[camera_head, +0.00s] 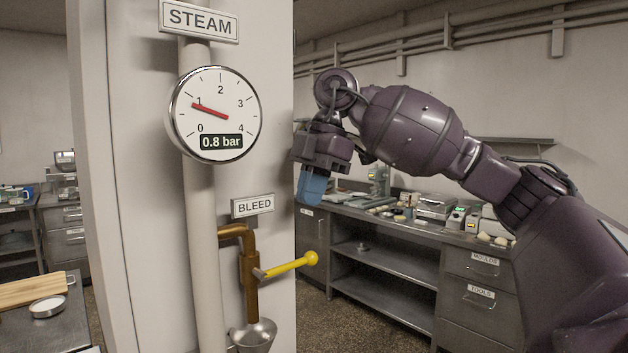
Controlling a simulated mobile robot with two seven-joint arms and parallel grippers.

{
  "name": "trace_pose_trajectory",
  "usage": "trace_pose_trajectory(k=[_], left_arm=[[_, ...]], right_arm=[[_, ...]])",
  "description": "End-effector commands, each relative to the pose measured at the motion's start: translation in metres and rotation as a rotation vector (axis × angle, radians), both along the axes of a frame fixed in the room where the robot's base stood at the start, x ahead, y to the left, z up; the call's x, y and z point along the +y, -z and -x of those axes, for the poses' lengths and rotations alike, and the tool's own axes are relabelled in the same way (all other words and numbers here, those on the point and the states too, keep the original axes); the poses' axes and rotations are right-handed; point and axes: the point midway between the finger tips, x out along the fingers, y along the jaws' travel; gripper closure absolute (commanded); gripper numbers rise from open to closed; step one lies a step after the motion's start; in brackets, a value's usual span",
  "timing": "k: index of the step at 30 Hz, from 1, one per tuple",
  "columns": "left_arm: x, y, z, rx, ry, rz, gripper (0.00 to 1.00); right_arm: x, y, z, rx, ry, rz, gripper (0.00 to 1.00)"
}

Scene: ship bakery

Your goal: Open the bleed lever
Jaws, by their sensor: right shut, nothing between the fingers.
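The bleed lever (288,266) is a yellow handle with a round knob at its right end. It sticks out to the right, tilted slightly up, from a brown copper pipe (250,272) on the white wall panel. A BLEED sign (253,205) hangs above it. A metal funnel (254,335) sits under the pipe's lower end. The steam gauge (215,114) above reads 0.8 bar. My right gripper (312,188) has blue fingers pointing down and is shut and empty. It appears above the lever's knob, apart from it. My left gripper is not in view.
A grey counter (400,222) with shelves, drawers and several small items stands behind my right arm. A vertical white pipe (203,240) runs beside the copper pipe. At lower left a table holds a wooden board (30,290) and a white dish (48,306).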

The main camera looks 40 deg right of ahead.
Motion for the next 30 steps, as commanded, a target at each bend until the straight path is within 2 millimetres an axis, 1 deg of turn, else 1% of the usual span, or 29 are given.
trace_pose_trajectory(k=[1,9,15,21,30], left_arm=[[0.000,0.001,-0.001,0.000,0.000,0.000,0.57],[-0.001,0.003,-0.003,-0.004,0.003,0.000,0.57],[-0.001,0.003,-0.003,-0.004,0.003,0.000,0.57],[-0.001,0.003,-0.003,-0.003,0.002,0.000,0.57],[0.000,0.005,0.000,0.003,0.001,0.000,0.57]], right_arm=[[0.002,0.011,0.000,0.004,-0.001,0.002,1.00],[0.016,0.054,-0.002,0.002,0.000,0.001,1.00],[0.015,0.078,-0.008,0.001,0.001,0.000,1.00],[0.016,0.088,-0.010,0.000,0.001,0.000,1.00],[0.016,0.089,-0.010,-0.001,0.000,0.000,1.00]])
